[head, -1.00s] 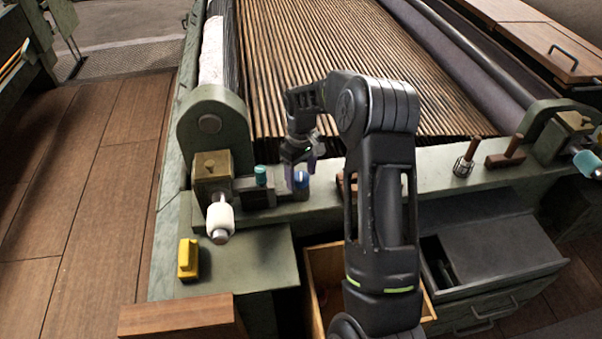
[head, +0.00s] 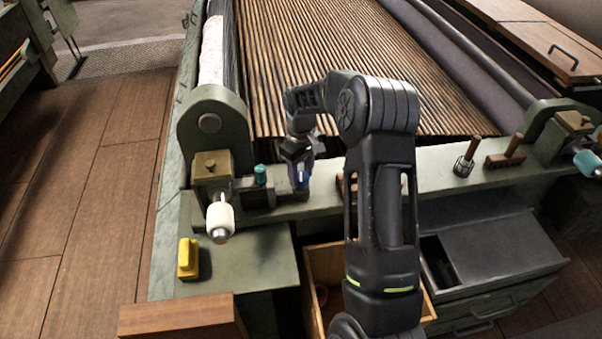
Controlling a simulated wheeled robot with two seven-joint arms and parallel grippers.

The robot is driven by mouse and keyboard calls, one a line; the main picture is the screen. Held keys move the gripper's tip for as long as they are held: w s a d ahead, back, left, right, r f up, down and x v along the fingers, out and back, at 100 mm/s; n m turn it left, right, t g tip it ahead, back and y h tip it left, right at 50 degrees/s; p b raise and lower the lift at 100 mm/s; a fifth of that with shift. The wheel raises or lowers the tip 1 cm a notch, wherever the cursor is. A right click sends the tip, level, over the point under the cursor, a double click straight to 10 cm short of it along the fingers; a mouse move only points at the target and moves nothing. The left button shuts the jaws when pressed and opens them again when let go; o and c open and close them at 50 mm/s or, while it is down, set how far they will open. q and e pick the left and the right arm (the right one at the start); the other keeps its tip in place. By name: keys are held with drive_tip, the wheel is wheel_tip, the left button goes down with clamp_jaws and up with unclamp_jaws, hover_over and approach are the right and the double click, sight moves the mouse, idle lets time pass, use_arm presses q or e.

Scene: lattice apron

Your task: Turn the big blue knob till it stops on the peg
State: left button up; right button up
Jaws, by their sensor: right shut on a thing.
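The big blue knob (head: 302,179) sits at the right end of the small dark fixture on the green front rail. My right gripper (head: 301,176) reaches down from above and is shut on the knob, hiding much of it. The peg cannot be made out behind the gripper. My left gripper is not in view.
A teal knob (head: 260,174) stands just left of the gripper. A white roller handle (head: 220,219) sticks out at the left. A yellow block (head: 188,259) lies on the green ledge. An open wooden drawer (head: 312,291) is below. Brown-handled tools (head: 467,160) stand on the rail at right.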

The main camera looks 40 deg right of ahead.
drive_tip(key=shift+m, duration=0.4)
drive_tip(key=shift+m+b, duration=0.5)
drive_tip(key=shift+m, duration=0.7)
drive_tip(key=m, duration=0.2)
drive_tip(key=shift+m, duration=0.4)
drive_tip(key=m, duration=0.3)
drive_tip(key=shift+m+b, duration=0.3)
drive_tip(key=m, duration=0.3)
drive_tip(key=shift+m, duration=0.3)
drive_tip(key=m+p, duration=0.1)
drive_tip(key=m, duration=0.4)
drive_tip(key=shift+r, duration=0.1)
drive_tip(key=m+p, duration=0.1)
drive_tip(key=m, duration=0.5)
drive_tip(key=shift+p, duration=0.35)
drive_tip(key=shift+m, duration=0.3)
